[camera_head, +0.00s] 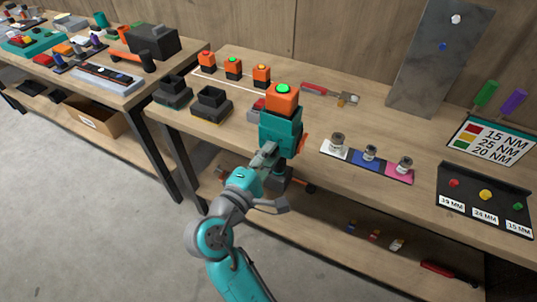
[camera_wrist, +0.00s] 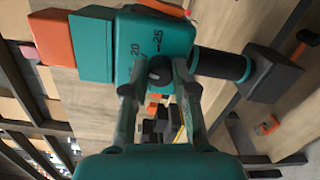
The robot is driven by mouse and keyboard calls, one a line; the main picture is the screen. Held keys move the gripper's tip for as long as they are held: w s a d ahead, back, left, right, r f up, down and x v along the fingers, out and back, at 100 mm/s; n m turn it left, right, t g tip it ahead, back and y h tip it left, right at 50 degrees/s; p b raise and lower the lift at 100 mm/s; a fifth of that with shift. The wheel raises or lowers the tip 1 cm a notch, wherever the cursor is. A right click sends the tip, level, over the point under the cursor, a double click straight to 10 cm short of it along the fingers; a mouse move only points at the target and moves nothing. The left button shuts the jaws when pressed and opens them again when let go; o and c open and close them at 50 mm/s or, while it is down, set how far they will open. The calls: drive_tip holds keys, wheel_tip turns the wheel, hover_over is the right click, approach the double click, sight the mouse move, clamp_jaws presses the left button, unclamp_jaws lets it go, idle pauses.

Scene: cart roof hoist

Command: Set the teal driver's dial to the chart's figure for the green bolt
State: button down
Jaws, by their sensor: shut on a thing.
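The teal driver (camera_head: 280,132) has an orange battery (camera_head: 283,100) with a green light on top. It also shows large in the wrist view (camera_wrist: 115,55). My gripper (camera_head: 268,155) is at its near side. In the wrist view my gripper (camera_wrist: 160,80) has its fingers closed around the small black dial (camera_wrist: 160,70). The marks 20 and 25 show beside the dial, 20 on the left. The dial's pointer cannot be made out. The chart (camera_head: 492,140) reads 15 NM by red, 25 NM by yellow and 20 NM by green.
A black tray (camera_head: 484,212) holds a red, a yellow and a green bolt. Sockets stand on a white, blue and pink strip (camera_head: 368,161). Orange batteries (camera_head: 232,68) and black docks (camera_head: 212,103) stand at left. A grey panel (camera_head: 440,55) stands behind. Bench between sockets and bolt tray is clear.

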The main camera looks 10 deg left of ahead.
drive_tip(key=shift+m, duration=1.1)
drive_tip(key=c, duration=0.9)
unclamp_jaws()
drive_tip(key=shift+s, duration=0.15)
drive_tip(key=v, duration=1.1)
drive_tip(key=shift+s+a, duration=0.15)
drive_tip(key=shift+s, duration=0.2)
